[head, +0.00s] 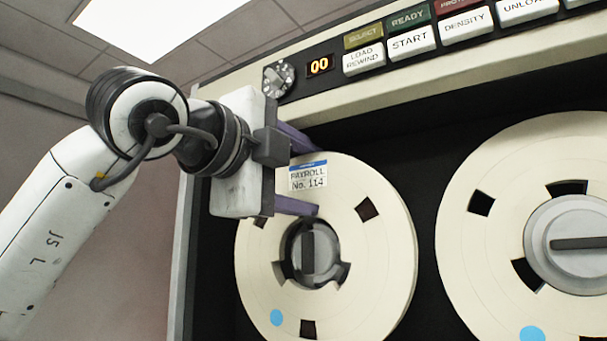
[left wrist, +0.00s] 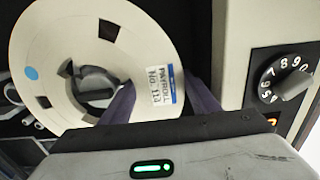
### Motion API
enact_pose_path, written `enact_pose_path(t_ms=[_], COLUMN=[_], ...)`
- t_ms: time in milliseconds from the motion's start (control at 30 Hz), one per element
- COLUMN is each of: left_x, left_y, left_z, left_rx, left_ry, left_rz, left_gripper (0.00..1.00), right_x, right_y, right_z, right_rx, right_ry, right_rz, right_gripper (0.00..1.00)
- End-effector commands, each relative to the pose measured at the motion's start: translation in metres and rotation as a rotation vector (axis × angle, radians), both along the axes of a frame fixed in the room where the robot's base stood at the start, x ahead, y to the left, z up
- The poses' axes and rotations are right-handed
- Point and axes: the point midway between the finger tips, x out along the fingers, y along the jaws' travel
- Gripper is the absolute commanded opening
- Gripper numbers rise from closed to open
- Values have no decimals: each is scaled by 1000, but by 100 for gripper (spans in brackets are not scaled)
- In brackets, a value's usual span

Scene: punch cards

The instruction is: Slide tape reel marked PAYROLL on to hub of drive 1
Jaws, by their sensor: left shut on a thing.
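The cream tape reel marked PAYROLL (head: 375,262) stands upright in front of the drive's dark face, at lower centre in the head view. Its white and blue label faces out, and it also shows in the left wrist view (left wrist: 135,45). My left gripper (head: 308,177) is shut on the PAYROLL reel at its upper left, with one purple finger on each side of the label. The grey hub (head: 312,252) with a dark bar shows in the reel's centre opening. I cannot tell how deep the reel sits on it. My right gripper is not in view.
A second cream reel (head: 470,255) sits on a grey hub (head: 580,245) to the right, with a dark gap between the reels.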

Motion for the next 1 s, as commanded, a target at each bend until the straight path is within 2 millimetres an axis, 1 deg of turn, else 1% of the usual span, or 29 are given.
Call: enact_pose_path(t_ms=[33, 833, 867, 900, 967, 1000], left_x=[0, 21, 21, 21, 21, 21], left_y=[-1, -16, -16, -16, -16, -16], left_z=[3, 3, 3, 3, 3, 2], left_rx=[-4, -3, -3, -3, -3, -3], left_ry=[-5, -6, -6, -6, -6, -5], left_rz=[-1, -1, -1, -1, 0, -1], left_gripper=[15, 15, 59, 66, 76, 77], right_x=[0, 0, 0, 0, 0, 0], right_y=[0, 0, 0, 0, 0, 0], right_z=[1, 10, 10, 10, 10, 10], right_rx=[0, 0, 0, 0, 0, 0], right_ry=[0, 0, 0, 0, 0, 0], right_rz=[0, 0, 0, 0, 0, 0], right_gripper=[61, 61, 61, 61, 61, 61])
